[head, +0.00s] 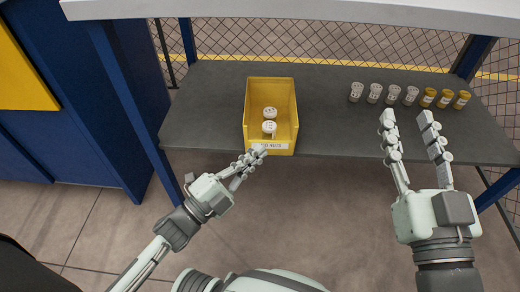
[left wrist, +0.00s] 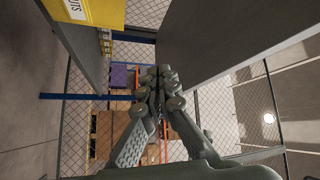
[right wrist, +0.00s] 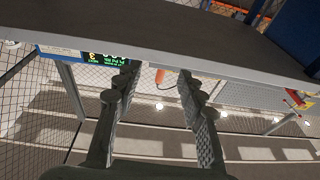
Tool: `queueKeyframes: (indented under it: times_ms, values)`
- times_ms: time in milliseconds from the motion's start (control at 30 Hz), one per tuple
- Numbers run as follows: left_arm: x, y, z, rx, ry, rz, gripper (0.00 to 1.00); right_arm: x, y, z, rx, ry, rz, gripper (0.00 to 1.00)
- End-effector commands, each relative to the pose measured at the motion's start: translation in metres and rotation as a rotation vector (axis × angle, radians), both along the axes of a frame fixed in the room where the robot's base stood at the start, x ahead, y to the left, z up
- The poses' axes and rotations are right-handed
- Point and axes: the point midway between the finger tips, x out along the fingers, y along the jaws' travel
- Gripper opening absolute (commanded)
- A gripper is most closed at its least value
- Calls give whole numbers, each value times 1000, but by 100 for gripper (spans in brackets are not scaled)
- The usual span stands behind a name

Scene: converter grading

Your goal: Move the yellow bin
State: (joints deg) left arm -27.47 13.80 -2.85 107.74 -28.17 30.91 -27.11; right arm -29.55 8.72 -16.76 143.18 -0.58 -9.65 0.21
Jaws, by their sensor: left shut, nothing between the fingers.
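The yellow bin (head: 288,90) stands on the dark grey shelf near its front edge, left of the middle. A white label is on its front lip, and two small white-capped pieces (head: 269,127) lie inside. In the left wrist view part of the yellow bin (left wrist: 103,12) shows at the top left. My left gripper (head: 258,152) is shut and empty, just in front of the bin's label; whether it touches is unclear. It also shows shut in the left wrist view (left wrist: 158,75). My right gripper (head: 407,118) is open and empty at the shelf's front edge, right of the bin.
A white upper shelf (head: 330,14) overhangs the back. Blue posts (head: 130,100) stand at the sides. The shelf between bin and row is clear.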

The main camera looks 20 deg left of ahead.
Motion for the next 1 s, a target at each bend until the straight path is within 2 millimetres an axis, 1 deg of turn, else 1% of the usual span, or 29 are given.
queueKeyframes:
  times_ms: [33, 100, 200, 233, 333, 467, 800, 867, 900, 1000]
  values:
    - [-3, 19, -33, 135, 9, 11, 0, 1, -1, -5, -17, 42, -3, 40]
    - [-11, 38, -69, 286, 10, 9, 0, 2, -3, -15, -37, 90, -7, 40]
    - [-20, 56, -100, 416, 12, -1, 0, 3, -4, -25, -54, 133, -10, 40]
    - [-21, 59, -106, 439, 12, -3, 0, 3, -4, -26, -56, 139, -10, 40]
    - [-20, 61, -113, 469, 12, -7, 0, 3, -4, -29, -60, 148, -11, 40]
    - [-5, 53, -113, 469, 8, -8, 0, 2, -3, -27, -54, 136, -9, 40]
    - [58, 17, -112, 463, 9, -6, 0, 0, 1, -14, -26, 77, 3, 40]
    - [67, 11, -112, 464, 11, -6, 0, -1, 2, -11, -20, 64, 5, 40]
    - [74, 16, -113, 467, 11, -5, 0, -2, 3, -8, -11, 49, 8, 40]
    - [87, 20, -113, 465, 12, -5, 0, -5, 6, 1, 10, 12, 15, 40]
